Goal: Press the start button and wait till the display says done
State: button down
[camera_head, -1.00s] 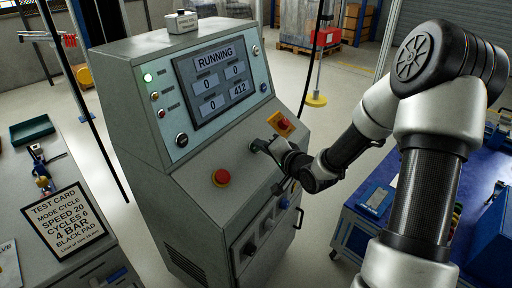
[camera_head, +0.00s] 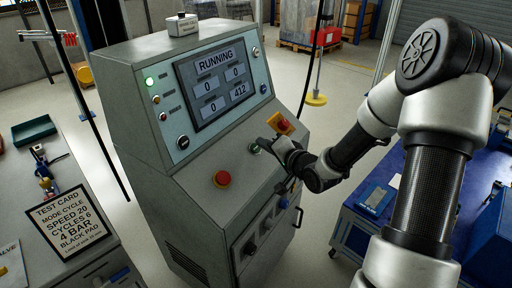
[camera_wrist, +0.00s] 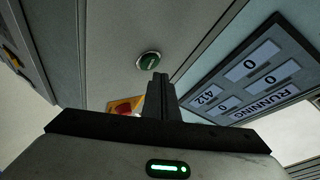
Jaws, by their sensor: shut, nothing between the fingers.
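The display (camera_head: 216,80) on the grey control cabinet reads RUNNING, with values 0, 0, 0 and 412. It also shows in the wrist view (camera_wrist: 250,70), turned nearly upside down. A green button (camera_head: 255,148) sits on the sloped panel beside my gripper (camera_head: 264,143). In the wrist view the green button (camera_wrist: 150,60) is uncovered, just beyond the tips of my gripper (camera_wrist: 158,76). The fingers are together and empty. A small gap seems to lie between the tips and the button. A green lamp (camera_head: 149,82) is lit left of the display.
A red mushroom button (camera_head: 222,179) is left on the slope. A red and yellow switch (camera_head: 281,123) is close behind my gripper. A test card (camera_head: 67,221) stands on the left bench. A blue table (camera_head: 369,208) is at right.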

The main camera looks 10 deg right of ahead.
jog(key=r+p, duration=0.1)
jog(key=s+d+r+p, duration=0.1)
jog(key=d+r+p, duration=0.1)
jog(key=r+p, duration=0.1)
jog(key=shift+s, duration=0.35)
jog(key=shift+a, duration=0.1)
dwell(0.4)
